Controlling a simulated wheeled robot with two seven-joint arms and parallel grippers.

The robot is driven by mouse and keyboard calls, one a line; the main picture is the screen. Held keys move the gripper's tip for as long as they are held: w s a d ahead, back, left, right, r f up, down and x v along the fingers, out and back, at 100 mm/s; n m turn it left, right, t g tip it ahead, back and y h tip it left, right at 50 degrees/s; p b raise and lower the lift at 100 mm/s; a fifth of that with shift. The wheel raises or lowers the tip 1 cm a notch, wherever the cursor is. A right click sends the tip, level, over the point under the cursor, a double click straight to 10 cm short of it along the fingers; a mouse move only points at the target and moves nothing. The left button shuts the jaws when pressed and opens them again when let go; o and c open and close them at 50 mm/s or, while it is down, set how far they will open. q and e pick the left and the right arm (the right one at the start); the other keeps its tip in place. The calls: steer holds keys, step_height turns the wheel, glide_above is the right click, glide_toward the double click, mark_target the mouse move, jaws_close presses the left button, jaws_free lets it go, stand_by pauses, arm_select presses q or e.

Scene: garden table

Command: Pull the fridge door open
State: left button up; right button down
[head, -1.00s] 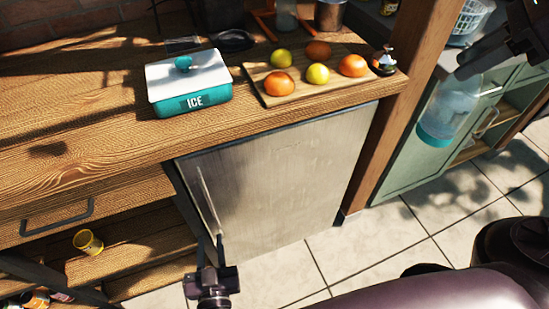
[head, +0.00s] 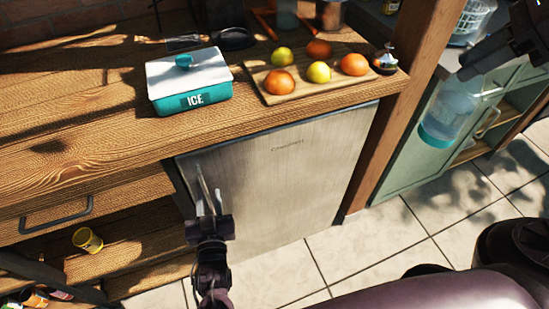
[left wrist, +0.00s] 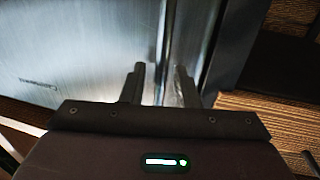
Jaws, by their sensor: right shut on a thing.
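The fridge (head: 290,175) under the wooden counter has a brushed metal door, which looks closed. Its upright handle (head: 203,187) is near the door's left edge. My left gripper (head: 207,212) is at the handle's lower part. In the left wrist view its two fingers (left wrist: 160,85) are apart, with the handle (left wrist: 165,45) running between them; whether they touch it is unclear. My right gripper (head: 470,72), at upper right, is shut on a clear bottle with a teal bottom (head: 450,108), held above the floor and slightly tilted.
A teal ICE box (head: 190,92) and a cutting board (head: 268,98) with several fruits stand on the counter. A wooden post (head: 385,125) is right of the fridge. A yellow cup (head: 88,240) lies on the shelf at left. Tiled floor before the fridge is clear.

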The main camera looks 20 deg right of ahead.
arm_select(q)
steer(key=shift+w, duration=0.1)
steer(key=shift+c, duration=0.5)
jaws_close()
